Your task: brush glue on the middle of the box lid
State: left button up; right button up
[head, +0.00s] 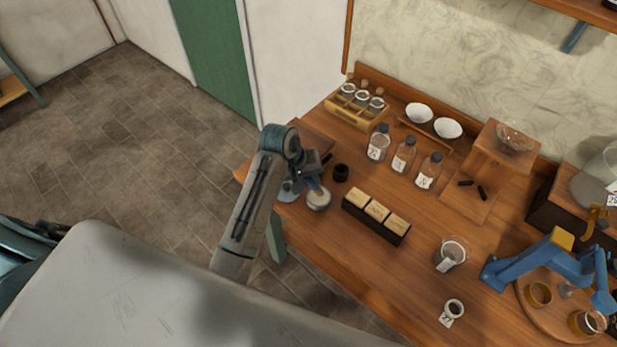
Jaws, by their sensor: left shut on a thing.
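My left gripper (312,182) is over the left end of the wooden table (300,230). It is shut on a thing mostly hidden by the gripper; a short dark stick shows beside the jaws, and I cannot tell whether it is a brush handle. A round pale-topped pot (318,200) is just below the jaws; I cannot tell whether they touch. A small black round pot (341,173) stands to the right. I cannot make out which thing is the box lid. My right gripper is out of view.
Several labelled bottles (403,155), a wooden rack (352,109) and white bowls (447,128) stand at the back. A blue jointed arm (530,263) is at right. Bare wood lies between.

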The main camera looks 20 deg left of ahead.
pick_arm(q)
jog(key=shift+f, duration=0.45)
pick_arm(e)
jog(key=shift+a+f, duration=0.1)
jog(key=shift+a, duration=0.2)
pick_arm(q)
jog(key=shift+f, duration=0.25)
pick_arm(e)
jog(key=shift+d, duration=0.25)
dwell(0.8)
pick_arm(q)
jog(key=shift+r, duration=0.1)
jog(key=shift+r, duration=3.5)
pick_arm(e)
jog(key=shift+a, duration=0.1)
pick_arm(q)
jog(key=shift+f, duration=0.1)
